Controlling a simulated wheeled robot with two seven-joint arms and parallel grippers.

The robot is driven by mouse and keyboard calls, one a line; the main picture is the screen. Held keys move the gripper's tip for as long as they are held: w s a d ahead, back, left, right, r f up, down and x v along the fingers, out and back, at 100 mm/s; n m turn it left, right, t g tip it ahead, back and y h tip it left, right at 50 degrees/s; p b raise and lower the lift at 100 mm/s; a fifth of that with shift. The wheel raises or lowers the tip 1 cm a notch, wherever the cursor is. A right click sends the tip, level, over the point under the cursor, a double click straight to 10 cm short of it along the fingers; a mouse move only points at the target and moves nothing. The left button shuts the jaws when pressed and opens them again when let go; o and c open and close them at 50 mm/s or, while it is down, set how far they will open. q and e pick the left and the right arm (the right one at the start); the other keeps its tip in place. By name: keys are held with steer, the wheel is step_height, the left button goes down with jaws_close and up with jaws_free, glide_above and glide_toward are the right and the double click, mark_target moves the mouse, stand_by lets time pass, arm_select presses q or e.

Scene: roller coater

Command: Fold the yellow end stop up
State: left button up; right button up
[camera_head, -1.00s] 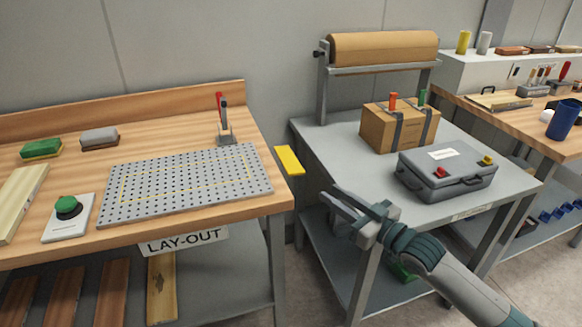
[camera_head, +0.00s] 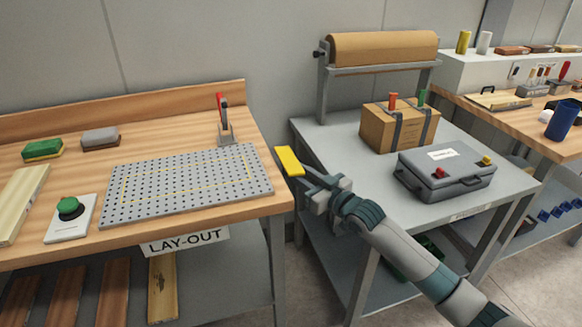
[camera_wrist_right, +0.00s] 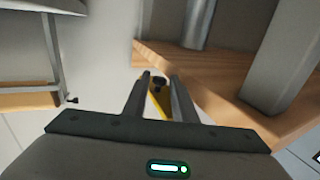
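The yellow end stop (camera_head: 289,161) is a flat plate hanging off the right edge of the wooden lay-out bench (camera_head: 255,205). It looks roughly flat, sloping slightly towards me. My right gripper (camera_head: 307,174) is at the plate's near right side, its fingertips very close to it. In the right wrist view the two fingers (camera_wrist_right: 160,80) are apart, with a yellow strip (camera_wrist_right: 157,104) and a small dark part (camera_wrist_right: 158,82) showing between or beyond them. I cannot tell whether the fingers touch the plate. My left gripper is not in view.
A perforated grey plate (camera_head: 185,184), a red-handled clamp (camera_head: 224,125) and a green button box (camera_head: 69,216) are on the bench. To the right, a grey table (camera_head: 345,150) bears a strapped carton (camera_head: 385,130) and a grey case (camera_head: 440,178). A gap separates bench and table.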

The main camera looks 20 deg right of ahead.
steer(key=shift+x, duration=1)
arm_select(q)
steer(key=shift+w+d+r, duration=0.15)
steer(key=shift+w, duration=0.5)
arm_select(e)
steer(key=shift+w+a, duration=0.1)
steer(key=shift+w, duration=0.25)
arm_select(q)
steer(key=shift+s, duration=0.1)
